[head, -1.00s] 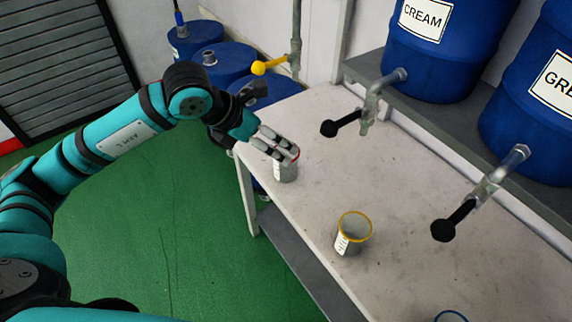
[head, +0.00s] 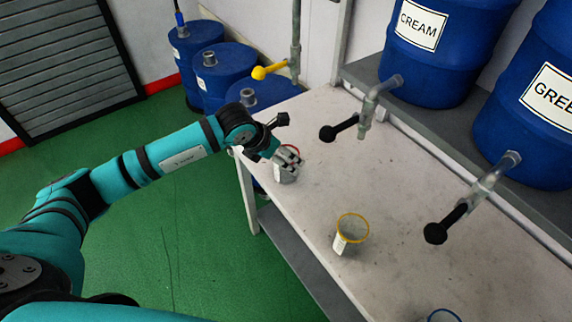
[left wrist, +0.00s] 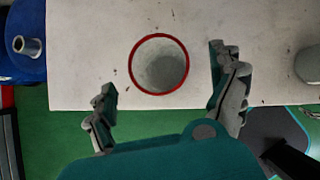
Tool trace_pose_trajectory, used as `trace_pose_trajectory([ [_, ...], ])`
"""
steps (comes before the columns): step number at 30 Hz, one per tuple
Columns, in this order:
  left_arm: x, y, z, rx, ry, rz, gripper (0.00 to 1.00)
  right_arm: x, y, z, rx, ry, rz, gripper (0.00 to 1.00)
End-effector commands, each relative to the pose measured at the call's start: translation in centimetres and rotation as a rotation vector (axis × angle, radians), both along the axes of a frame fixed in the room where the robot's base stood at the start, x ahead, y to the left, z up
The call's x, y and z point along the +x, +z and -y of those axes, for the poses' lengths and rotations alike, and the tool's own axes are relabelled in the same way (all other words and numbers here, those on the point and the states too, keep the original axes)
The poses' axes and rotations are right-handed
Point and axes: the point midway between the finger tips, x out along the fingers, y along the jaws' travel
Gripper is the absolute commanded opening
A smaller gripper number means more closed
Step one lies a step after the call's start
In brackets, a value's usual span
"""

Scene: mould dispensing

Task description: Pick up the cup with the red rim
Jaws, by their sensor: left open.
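The cup with the red rim (head: 284,179) stands on the left end of the table in the head view, partly covered by my left gripper (head: 289,160). In the left wrist view the cup (left wrist: 158,66) shows its round red rim and looks empty. There my left gripper (left wrist: 164,70) is open, with one finger to the left of the cup and one to the right. Gaps show between both fingers and the rim.
A yellow-rimmed cup (head: 349,236) stands further along the table (head: 330,125), and a blue-rimmed cup (head: 445,316) is at the bottom edge. Taps with black handles (head: 340,129) stick out over the table from blue barrels (head: 425,75) on a shelf.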

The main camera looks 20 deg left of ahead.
Motion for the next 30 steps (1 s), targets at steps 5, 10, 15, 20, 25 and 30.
trace_pose_trajectory([
  [5, 1.5, -2.1, 0.8, -0.002, 0.001, -0.003, 0.93, 0.0, 1.1, 0.1, -0.001, 0.000, 0.000, 0.40],
  [10, 2.1, -3.2, 1.1, -0.001, -0.002, 0.000, 0.93, 0.0, 1.2, 0.3, -0.003, 0.001, 0.000, 0.40],
  [15, 2.1, -3.3, 1.1, -0.002, -0.002, 0.001, 0.93, 0.0, 1.2, 0.5, -0.006, 0.001, 0.000, 0.40],
  [20, 2.1, -3.3, 1.1, -0.001, -0.002, 0.000, 0.76, 0.0, 1.2, 0.5, -0.006, 0.000, 0.000, 0.40],
  [25, 2.1, -3.3, 1.0, -0.001, -0.002, 0.000, 0.54, 0.0, 1.2, 0.5, -0.006, 0.000, 0.000, 0.40],
  [30, 2.1, -3.3, 1.0, -0.002, -0.001, 0.000, 0.41, 0.0, 1.2, 0.5, -0.006, 0.000, 0.000, 0.40],
])
